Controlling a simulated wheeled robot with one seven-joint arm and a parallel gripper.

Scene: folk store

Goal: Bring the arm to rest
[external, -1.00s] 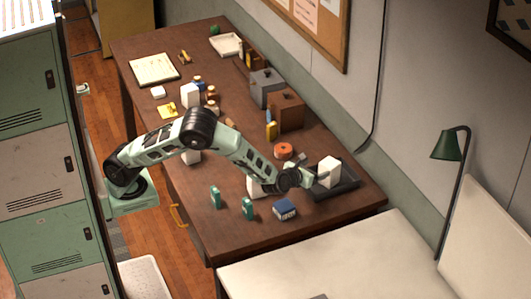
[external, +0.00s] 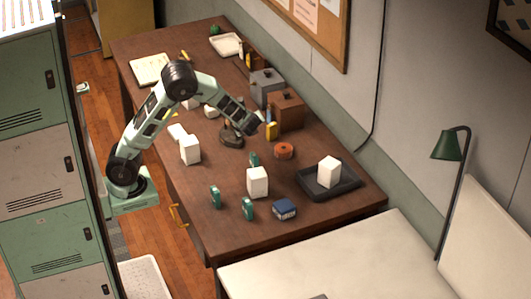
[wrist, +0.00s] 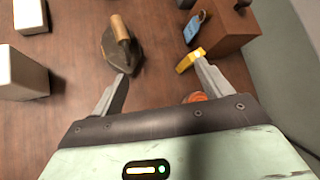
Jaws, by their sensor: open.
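My arm is raised and bent above the middle of the brown desk (external: 225,195). My gripper (external: 262,119) is open and empty, over the desk near the brown box. An old flat iron with a wooden handle (wrist: 120,45) lies beyond the left fingertip. A yellow item (wrist: 187,62) appears beside the right fingertip; I cannot tell whether they touch.
A white box (external: 329,171) stands on a dark tray (external: 318,192) at the desk's right end. Other white boxes (external: 258,182), several green items (external: 248,208), a blue box (external: 285,209) and an orange roll (external: 284,151) stand nearby. A brown box (external: 285,108) stands by the wall.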

